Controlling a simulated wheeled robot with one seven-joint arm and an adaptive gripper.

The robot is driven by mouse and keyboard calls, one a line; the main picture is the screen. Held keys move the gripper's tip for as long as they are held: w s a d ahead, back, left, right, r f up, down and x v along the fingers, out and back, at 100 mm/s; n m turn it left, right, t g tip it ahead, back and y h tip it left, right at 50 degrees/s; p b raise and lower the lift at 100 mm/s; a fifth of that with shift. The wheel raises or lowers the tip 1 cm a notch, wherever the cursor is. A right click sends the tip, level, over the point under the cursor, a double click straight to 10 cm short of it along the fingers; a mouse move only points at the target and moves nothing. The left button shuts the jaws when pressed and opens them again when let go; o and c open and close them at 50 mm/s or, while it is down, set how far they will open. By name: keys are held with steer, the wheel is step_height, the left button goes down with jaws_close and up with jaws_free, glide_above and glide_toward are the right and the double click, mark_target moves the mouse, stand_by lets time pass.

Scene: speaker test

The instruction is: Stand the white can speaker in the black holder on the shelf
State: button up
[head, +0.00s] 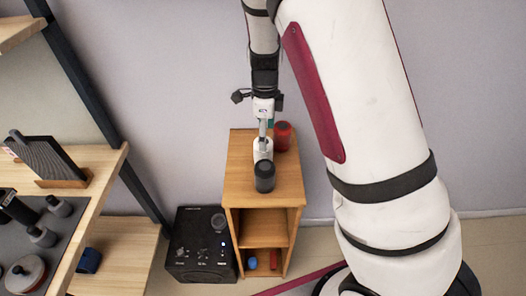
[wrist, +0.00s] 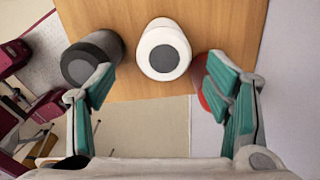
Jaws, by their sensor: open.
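The white can speaker (wrist: 164,50) stands on top of the small wooden cabinet (head: 237,180), between a dark grey can (wrist: 93,57) and a red can. In the head view the white can (head: 263,146) is partly hidden by my gripper and the dark can. My gripper (wrist: 162,82) is open, its teal-padded fingers spread to either side of the white can's near end, with nothing held. In the head view my gripper (head: 264,127) points down at the cabinet top. Dark pieces (head: 20,208) lie on the left shelf (head: 95,165); I cannot tell which is the black holder.
The red can (head: 283,135) is close on the right, partly behind a finger in the wrist view. The dark can (head: 265,178) stands in front. A black box speaker (head: 202,245) is on the floor. Grey cans (head: 42,236) and a framed panel (head: 45,160) occupy the left shelf.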

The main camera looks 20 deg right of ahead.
mark_target(264, 154)
steer(key=f, duration=0.9)
steer(key=shift+w+f+p, duration=0.25)
steer(key=shift+f+p, duration=0.05)
steer(key=shift+p, duration=0.1)
steer(key=shift+c, duration=0.3)
steer(key=c, duration=1.6)
